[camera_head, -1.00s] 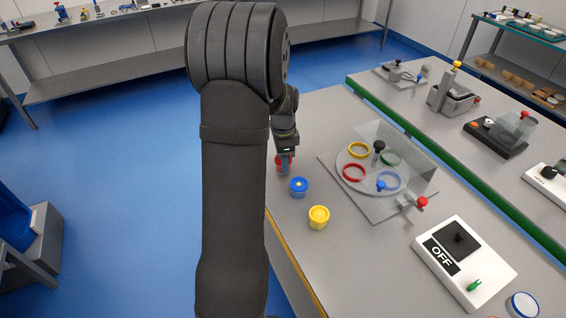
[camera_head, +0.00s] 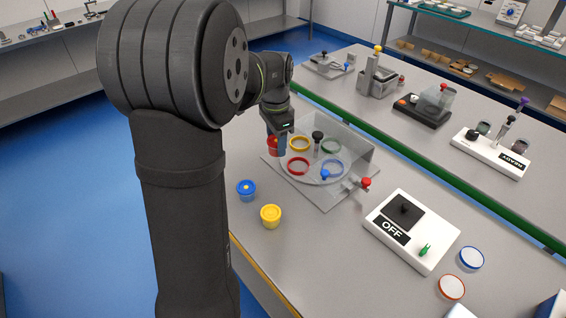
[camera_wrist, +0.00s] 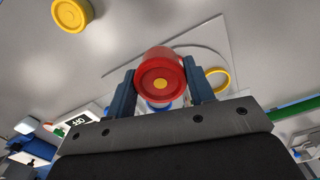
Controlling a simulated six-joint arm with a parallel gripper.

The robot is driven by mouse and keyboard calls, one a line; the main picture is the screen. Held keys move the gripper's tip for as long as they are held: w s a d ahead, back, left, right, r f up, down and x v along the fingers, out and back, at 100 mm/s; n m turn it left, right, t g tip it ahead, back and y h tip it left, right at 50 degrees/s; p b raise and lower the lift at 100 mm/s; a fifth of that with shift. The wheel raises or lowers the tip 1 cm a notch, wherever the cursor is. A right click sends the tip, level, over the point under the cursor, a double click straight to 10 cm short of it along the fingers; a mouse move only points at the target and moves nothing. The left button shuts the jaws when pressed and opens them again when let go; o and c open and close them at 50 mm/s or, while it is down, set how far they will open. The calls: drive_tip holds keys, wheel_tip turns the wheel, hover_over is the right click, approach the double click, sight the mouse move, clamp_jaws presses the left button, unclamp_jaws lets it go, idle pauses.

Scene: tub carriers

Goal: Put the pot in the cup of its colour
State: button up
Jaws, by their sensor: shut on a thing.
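My gripper (camera_wrist: 161,90) is shut on the red pot (camera_wrist: 160,66), which has a yellow dot on its end, and holds it between two blue fingers. In the head view the red pot (camera_head: 273,146) is at the left edge of the clear-walled carrier (camera_head: 335,197), partly hidden by my gripper (camera_head: 277,140). The carrier's round plate bears a red ring cup (camera_head: 298,174), a yellow ring cup (camera_head: 299,136), a green ring cup (camera_head: 331,138) and a blue ring cup (camera_head: 342,167). The red cup is just right of and nearer than the held pot.
A blue pot (camera_head: 246,196) and a yellow pot (camera_head: 270,222) stand on the table left of the carrier. A black-knobbed post (camera_head: 317,136) rises from the plate. A red-knobbed clamp (camera_head: 365,183) is at its right front. A white OFF box (camera_head: 411,230) stands farther right.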

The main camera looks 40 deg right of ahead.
drive_tip(key=d, duration=0.7)
approach(298, 168)
drive_tip(key=shift+n, duration=0.3)
drive_tip(key=shift+f, duration=2.45)
drive_tip(key=shift+f, duration=0.2)
drive_tip(key=o, duration=1)
drive_tip(key=shift+r, duration=0.15)
wheel_tip(298, 168, up, 12)
drive_tip(key=shift+r, duration=0.1)
